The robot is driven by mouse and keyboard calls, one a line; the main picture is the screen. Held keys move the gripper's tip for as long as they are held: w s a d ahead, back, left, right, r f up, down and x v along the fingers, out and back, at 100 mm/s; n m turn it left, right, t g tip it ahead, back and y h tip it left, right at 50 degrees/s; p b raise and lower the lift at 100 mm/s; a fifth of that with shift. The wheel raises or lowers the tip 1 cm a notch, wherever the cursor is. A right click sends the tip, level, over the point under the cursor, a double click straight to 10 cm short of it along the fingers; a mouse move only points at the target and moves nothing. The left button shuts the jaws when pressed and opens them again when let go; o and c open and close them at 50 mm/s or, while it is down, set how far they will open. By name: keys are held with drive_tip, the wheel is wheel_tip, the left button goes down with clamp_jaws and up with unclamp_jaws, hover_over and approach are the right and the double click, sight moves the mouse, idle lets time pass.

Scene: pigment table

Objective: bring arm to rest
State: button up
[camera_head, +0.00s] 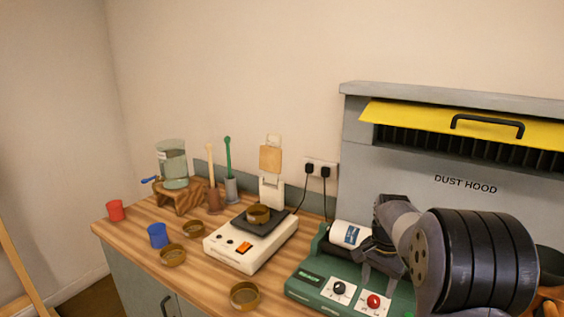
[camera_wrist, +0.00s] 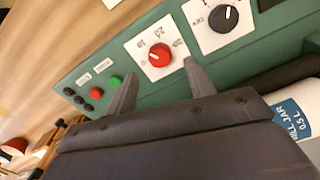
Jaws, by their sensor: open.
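My gripper (camera_head: 376,262) is over the green jar mill (camera_head: 303,282) at the right of the table in the head view. In the wrist view, my gripper's two fingers (camera_wrist: 158,88) are spread apart with nothing between them. They are near the mill's front panel, by its red dial (camera_wrist: 159,55) and black dial (camera_wrist: 223,18). I cannot tell whether they touch the panel. A white mill jar (camera_head: 347,233) with a blue label lies on the mill, partly hidden behind my gripper; it also shows in the wrist view (camera_wrist: 296,112).
Several brass dishes, a blue cup (camera_head: 157,236) and a red cup (camera_head: 116,210) are further left. A grey dust hood (camera_head: 400,160) with a yellow sash (camera_head: 440,118) rises behind. Open space lies above the table.

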sight(374, 299)
wheel_tip(374, 299, down, 5)
drive_tip(key=shift+r, duration=0.1)
drive_tip(key=shift+n, duration=0.3)
drive_tip(key=shift+r, duration=0.1)
